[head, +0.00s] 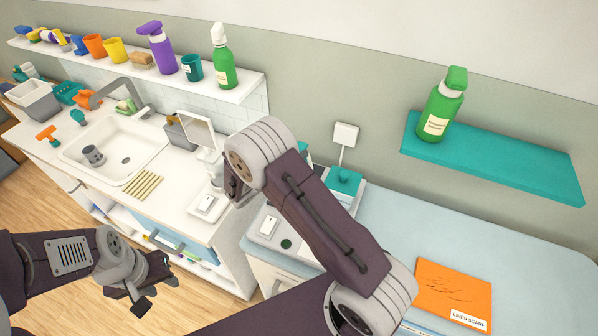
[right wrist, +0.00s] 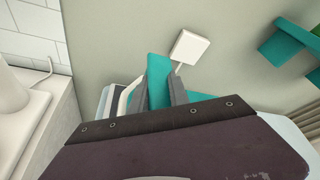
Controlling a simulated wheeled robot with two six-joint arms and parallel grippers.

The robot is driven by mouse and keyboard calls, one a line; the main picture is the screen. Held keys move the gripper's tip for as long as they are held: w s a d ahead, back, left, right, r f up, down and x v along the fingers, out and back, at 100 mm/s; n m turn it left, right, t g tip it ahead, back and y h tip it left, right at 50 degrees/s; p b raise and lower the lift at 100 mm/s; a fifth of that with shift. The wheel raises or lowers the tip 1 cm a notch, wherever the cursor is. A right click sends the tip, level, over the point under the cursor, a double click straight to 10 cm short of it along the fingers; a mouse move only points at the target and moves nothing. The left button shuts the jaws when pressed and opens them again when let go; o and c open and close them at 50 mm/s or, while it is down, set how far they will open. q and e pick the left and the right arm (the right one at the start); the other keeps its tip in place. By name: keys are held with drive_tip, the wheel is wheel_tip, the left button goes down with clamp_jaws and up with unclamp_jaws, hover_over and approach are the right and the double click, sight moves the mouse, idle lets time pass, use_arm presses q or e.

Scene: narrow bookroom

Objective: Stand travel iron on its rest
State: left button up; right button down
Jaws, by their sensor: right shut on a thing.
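In the right wrist view, my right gripper (right wrist: 164,88) is shut on an upright teal piece, which looks like part of the travel iron (right wrist: 158,70). The grey fingers lie on either side of it. More teal shows behind the right finger, and a white curved strip stands to the left. In the head view, a teal block (head: 344,179) sits on a pale stack below the wall socket; I cannot tell whether it is the iron or its rest. My right arm hides the right gripper there. My left gripper (head: 142,290) is empty over the floor, its jaws apart.
The wall socket (head: 345,133) has a cord running down. A teal shelf (head: 500,160) with a green bottle (head: 440,105) hangs at right. An orange linen packet (head: 453,290) lies on the pale blue surface, with free room around it. A sink (head: 125,150) stands left.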

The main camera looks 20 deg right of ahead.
drive_tip(key=shift+w+d+f, duration=0.15)
drive_tip(key=shift+d+f, duration=0.1)
drive_tip(key=shift+f, duration=0.2)
drive_tip(key=shift+w+d+f, duration=0.15)
drive_tip(key=shift+d+f, duration=0.05)
drive_tip(key=shift+f, duration=0.6)
drive_tip(key=f, duration=0.3)
drive_tip(key=shift+s+a+p, duration=0.25)
drive_tip(key=shift+a+p, duration=0.05)
use_arm(q)
drive_tip(key=shift+w+d+r, duration=0.2)
drive_tip(key=shift+d+r, duration=0.1)
drive_tip(key=shift+r, duration=0.05)
use_arm(e)
drive_tip(key=shift+w+d+f, duration=0.1)
use_arm(q)
drive_tip(key=shift+f, duration=0.1)
use_arm(e)
drive_tip(key=shift+f, duration=0.1)
drive_tip(key=c, duration=1.3)
unclamp_jaws()
use_arm(q)
drive_tip(key=shift+s+a, duration=0.1)
drive_tip(key=shift+s, duration=0.05)
use_arm(e)
drive_tip(key=shift+o, duration=0.2)
